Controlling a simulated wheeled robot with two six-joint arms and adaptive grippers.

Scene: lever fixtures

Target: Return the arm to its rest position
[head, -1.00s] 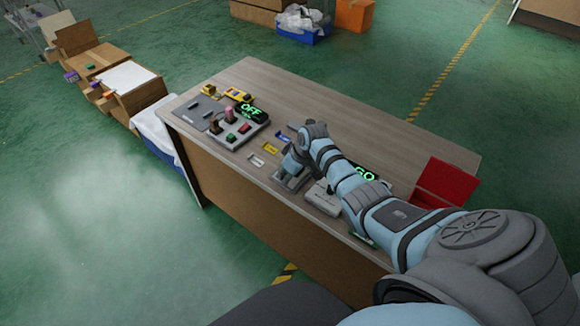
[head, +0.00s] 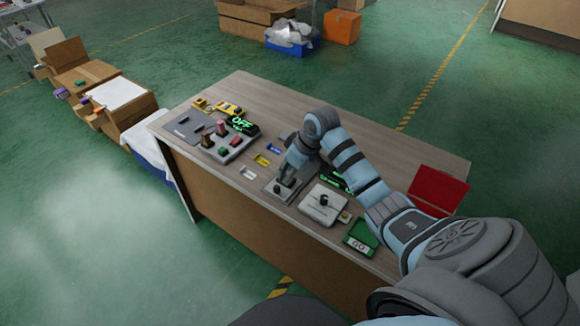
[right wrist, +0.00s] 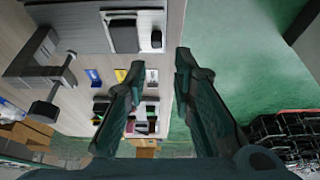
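My right gripper (head: 292,172) is low over the table (head: 300,95), at a flat grey lever fixture (head: 276,199) with dark upright parts on it. In the right wrist view its two fingers (right wrist: 158,65) are spread apart with nothing between them. That view also shows a grey plate with a dark and white block (right wrist: 124,35) beyond the fingertips, and a grey lever-like part with a dark knob (right wrist: 44,110) at the left. In the head view I cannot tell whether the gripper touches the fixture. My left gripper is not in view.
A grey box with a black knob (head: 321,204) and a green GO box (head: 361,238) stand nearer the right end. A red tray (head: 438,190) sits at the right edge. A button panel (head: 224,143) and OFF display (head: 242,125) stand at left. The table's back stretch is clear.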

